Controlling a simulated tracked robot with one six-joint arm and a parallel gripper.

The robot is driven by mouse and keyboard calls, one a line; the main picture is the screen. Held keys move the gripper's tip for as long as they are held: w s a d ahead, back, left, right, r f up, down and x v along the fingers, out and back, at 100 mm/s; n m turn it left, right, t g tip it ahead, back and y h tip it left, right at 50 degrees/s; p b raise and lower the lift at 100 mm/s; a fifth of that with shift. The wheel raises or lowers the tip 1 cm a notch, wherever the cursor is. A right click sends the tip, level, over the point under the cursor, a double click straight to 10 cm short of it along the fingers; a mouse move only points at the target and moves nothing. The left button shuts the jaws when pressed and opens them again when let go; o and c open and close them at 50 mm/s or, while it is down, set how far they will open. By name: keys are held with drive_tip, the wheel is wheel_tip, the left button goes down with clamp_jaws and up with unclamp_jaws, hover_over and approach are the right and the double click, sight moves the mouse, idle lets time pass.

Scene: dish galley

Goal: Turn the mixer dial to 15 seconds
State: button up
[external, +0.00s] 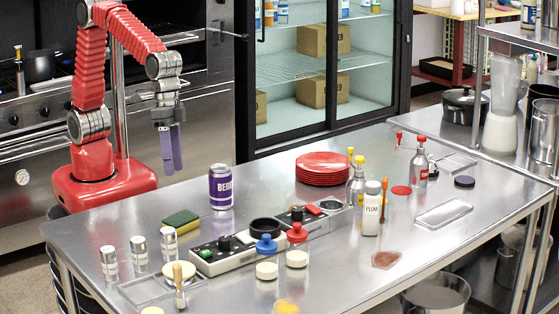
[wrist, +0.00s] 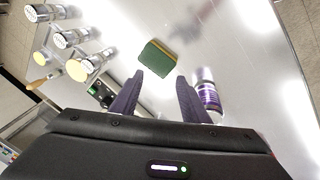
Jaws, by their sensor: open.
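Two low control boxes stand on the steel table in the external view. The nearer box (external: 222,256) has a dark dial (external: 224,243) and a green button (external: 206,254). The farther box (external: 290,219) has a dark dial (external: 297,212) and a red part beside it. I cannot tell which is the mixer, and the dial marks are too small to read. My gripper (external: 173,172) is open and empty, fingers down, above the table's back left part, apart from both boxes. In the wrist view my gripper (wrist: 160,76) shows spread purple fingers, with part of a box (wrist: 100,93) left of them.
A purple can (external: 221,188) and a green-yellow sponge (external: 181,222) stand near the boxes. Several shakers (external: 140,250) are at the left. Red- and blue-topped jars (external: 267,258) stand just in front of the boxes. Red plates (external: 323,169) and bottles are farther right.

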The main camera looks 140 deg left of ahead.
drive_tip(key=shift+s+d+r+m, duration=0.15)
drive_tip(key=shift+s+m, duration=0.35)
drive_tip(key=shift+s, duration=0.5)
drive_tip(key=shift+s+r+m, duration=0.15)
drive_tip(key=shift+s+m, duration=0.35)
drive_tip(key=shift+s, duration=0.5)
drive_tip(key=w+d+f+m, duration=0.1)
drive_tip(key=w+d+f, duration=0.1)
drive_tip(key=w, duration=0.5)
drive_tip(key=w+d+f, duration=0.1)
drive_tip(key=w, duration=0.6)
drive_tip(key=w+r+m+t+y, duration=0.1)
drive_tip(key=w+r, duration=0.4)
drive_tip(key=w, duration=0.5)
drive_tip(key=shift+w+r+t+y, duration=0.2)
drive_tip(key=shift+t+y, duration=0.2)
drive_tip(key=shift+t, duration=0.1)
drive_tip(key=shift+d+f, duration=0.1)
